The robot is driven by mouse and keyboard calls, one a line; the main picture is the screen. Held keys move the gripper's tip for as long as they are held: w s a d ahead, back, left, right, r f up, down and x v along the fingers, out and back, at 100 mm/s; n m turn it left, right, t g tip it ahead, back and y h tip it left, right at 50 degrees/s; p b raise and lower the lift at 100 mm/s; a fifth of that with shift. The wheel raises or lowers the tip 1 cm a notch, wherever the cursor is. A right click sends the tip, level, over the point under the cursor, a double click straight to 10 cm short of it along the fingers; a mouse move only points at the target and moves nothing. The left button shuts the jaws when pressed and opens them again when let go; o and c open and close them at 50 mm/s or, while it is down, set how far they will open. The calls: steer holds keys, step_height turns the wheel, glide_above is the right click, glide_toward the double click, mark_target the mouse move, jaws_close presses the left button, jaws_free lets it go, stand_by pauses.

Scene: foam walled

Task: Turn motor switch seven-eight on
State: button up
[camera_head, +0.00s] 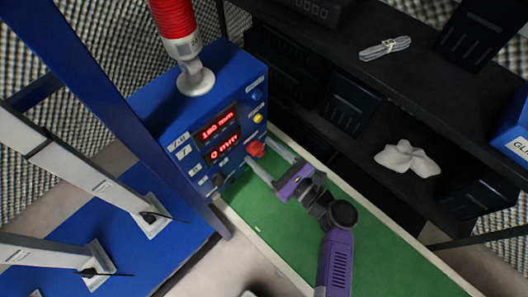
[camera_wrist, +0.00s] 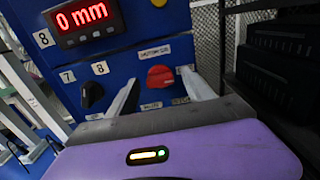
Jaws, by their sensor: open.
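The blue control box (camera_head: 228,88) carries a black rotary knob (camera_wrist: 92,94) under the labels 7 and 8 in the wrist view; its pointing direction is hard to read. The knob shows small and dark in the head view (camera_head: 217,180). A red rotary knob (camera_wrist: 160,77) sits to its right, and also shows in the head view (camera_head: 255,148). My purple gripper (camera_head: 259,154) is open at the panel. Its two fingers (camera_wrist: 158,82) appear on either side of the red knob, with the black knob left of the left finger. Contact cannot be told.
Red displays (camera_head: 222,135) on the box show numbers; the lower reads 0 mm. A red lamp (camera_head: 174,18) stands on top. A blue post (camera_head: 120,115) is close on the left. Dark shelves with bins (camera_head: 352,102) flank the right. The green surface (camera_head: 360,240) is mostly clear.

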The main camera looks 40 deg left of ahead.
jaws_close()
